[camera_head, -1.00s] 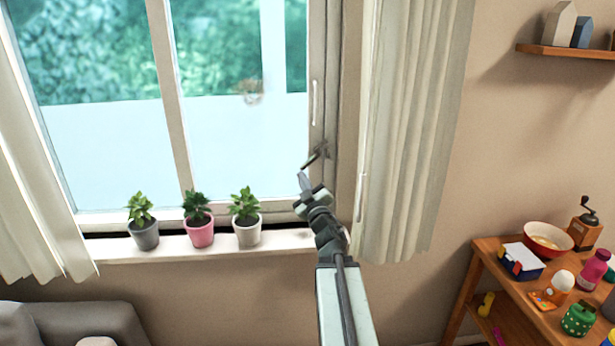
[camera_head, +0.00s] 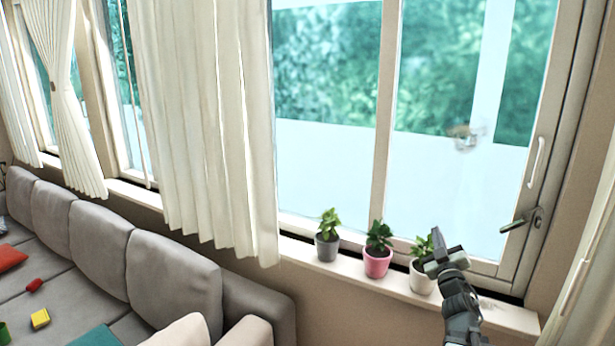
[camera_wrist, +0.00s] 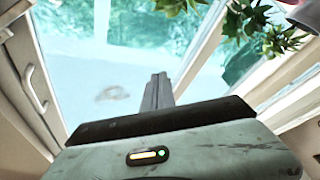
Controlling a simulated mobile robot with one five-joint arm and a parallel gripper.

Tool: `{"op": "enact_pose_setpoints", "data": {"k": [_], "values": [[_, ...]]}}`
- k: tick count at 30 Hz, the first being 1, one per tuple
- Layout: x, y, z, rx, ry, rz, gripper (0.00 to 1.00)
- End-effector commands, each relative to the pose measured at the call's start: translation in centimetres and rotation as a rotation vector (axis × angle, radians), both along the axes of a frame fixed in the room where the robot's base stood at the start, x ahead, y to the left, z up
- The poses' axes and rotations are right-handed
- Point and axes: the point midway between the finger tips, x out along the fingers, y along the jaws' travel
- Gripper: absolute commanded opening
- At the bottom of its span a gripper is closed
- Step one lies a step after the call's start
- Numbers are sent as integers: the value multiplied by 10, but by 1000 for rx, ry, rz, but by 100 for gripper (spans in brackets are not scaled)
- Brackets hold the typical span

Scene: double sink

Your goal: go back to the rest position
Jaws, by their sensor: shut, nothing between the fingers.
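My gripper (camera_head: 437,238) is in the lower right of the head view, pointing up, in front of the plant in the white pot (camera_head: 422,280). It covers part of that plant's leaves. In the wrist view its fingers (camera_wrist: 158,88) are together with nothing between them. The window's dark lever (camera_head: 517,221) is to the right of my gripper, clearly apart from it, and it slants. I cannot tell from this whether the window is locked.
A pink pot (camera_head: 377,265) and a grey pot (camera_head: 327,248) with plants stand on the sill (camera_head: 395,290). A white pull handle (camera_head: 536,162) is on the window frame. A curtain (camera_head: 205,120) hangs left, and a grey sofa (camera_head: 175,280) is at lower left.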

Motion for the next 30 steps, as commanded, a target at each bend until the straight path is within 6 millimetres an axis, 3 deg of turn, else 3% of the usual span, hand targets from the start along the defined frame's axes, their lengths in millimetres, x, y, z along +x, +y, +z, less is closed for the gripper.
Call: {"op": "enact_pose_setpoints", "data": {"k": [1,5,10,14,15,18,21,24,30], "values": [[10,25,-8,45,30,11,0],[28,70,-51,198,188,-29,0],[19,125,-137,396,520,-115,0],[-29,172,-220,535,901,-195,0],[-52,183,-241,571,1028,-221,0],[-111,201,-278,641,1318,-276,0],[-160,215,-292,671,1536,-306,0],[-189,221,-295,671,1663,-324,0],[-200,220,-295,658,1710,-335,0]]}}
